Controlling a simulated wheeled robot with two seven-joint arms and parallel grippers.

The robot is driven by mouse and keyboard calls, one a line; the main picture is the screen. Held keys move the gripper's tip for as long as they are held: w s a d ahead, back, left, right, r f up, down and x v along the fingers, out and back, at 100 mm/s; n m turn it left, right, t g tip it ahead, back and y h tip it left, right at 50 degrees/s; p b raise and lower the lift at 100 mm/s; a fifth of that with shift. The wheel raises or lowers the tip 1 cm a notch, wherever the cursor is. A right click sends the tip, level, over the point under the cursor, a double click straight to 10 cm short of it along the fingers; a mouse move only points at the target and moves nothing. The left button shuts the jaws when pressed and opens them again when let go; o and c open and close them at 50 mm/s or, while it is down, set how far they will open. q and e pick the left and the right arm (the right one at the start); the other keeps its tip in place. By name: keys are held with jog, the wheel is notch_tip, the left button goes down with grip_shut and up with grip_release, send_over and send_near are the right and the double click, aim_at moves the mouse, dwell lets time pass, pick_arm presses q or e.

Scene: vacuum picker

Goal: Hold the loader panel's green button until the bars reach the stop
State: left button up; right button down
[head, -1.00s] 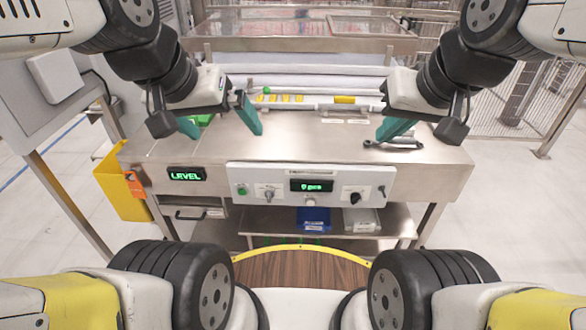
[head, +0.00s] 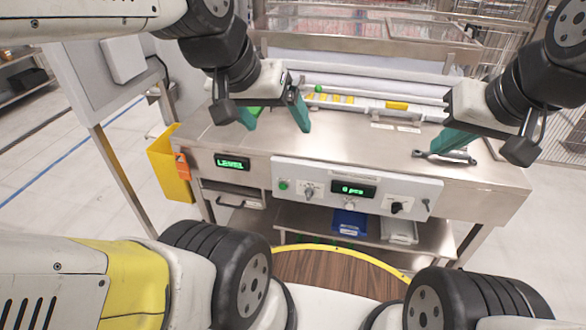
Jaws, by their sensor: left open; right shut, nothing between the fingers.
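The control panel (head: 370,198) is a grey box on the front edge of the steel bench, with a round green button (head: 283,185) at its left end. Its display (head: 353,190) appears to read "0 pcs". My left gripper (head: 275,124) is open above the bench top, behind and above the panel, apart from the button. At the back, yellow pieces (head: 396,105) lie along a pale rail; I cannot tell whether these are the bars.
A "LEVEL" display (head: 232,162) is left of the panel. A yellow bin (head: 170,168) hangs at the bench's left end. A small green ball (head: 318,89) shows at the back. A blue bin (head: 349,223) stands on the lower shelf. The bench's middle is clear.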

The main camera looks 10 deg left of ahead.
pick_arm(q)
grip_shut()
dwell(1.4)
